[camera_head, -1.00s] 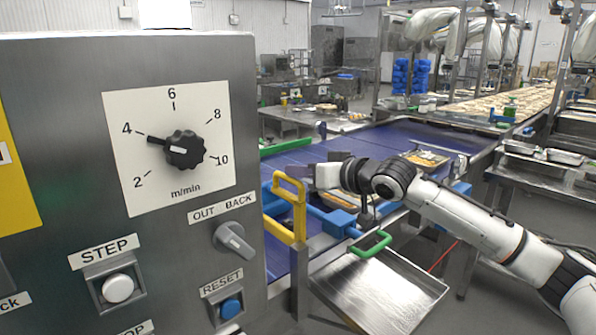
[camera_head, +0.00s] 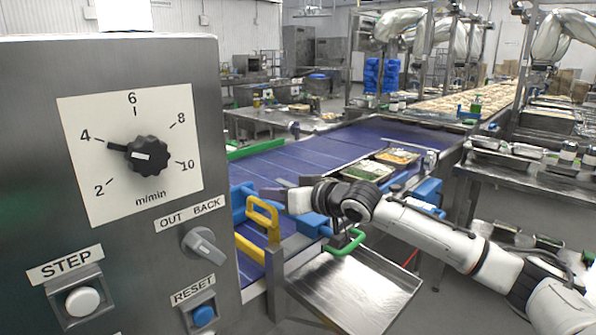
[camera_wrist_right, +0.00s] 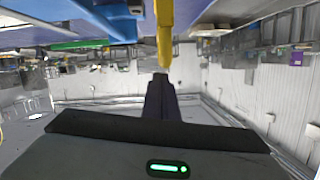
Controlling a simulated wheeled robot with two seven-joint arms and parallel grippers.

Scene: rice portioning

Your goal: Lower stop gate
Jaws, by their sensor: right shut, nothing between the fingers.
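The yellow handle (camera_head: 262,214) of the stop gate is a looped bar beside the blue belt, just right of the control panel. Blue blocks (camera_head: 313,225) stand by it. My right gripper (camera_head: 272,193) is shut and empty, with its dark fingers at the top of the yellow handle; contact is not clear. In the right wrist view the yellow bar (camera_wrist_right: 164,35) stands straight ahead of the shut fingers (camera_wrist_right: 160,88). My left gripper is out of view.
The control panel (camera_head: 30,150) with dial and buttons fills the left. The blue belt (camera_head: 310,152) carries food trays (camera_head: 367,170) behind my right arm. A metal chute (camera_head: 350,290) with a green handle (camera_head: 347,243) lies below my right wrist.

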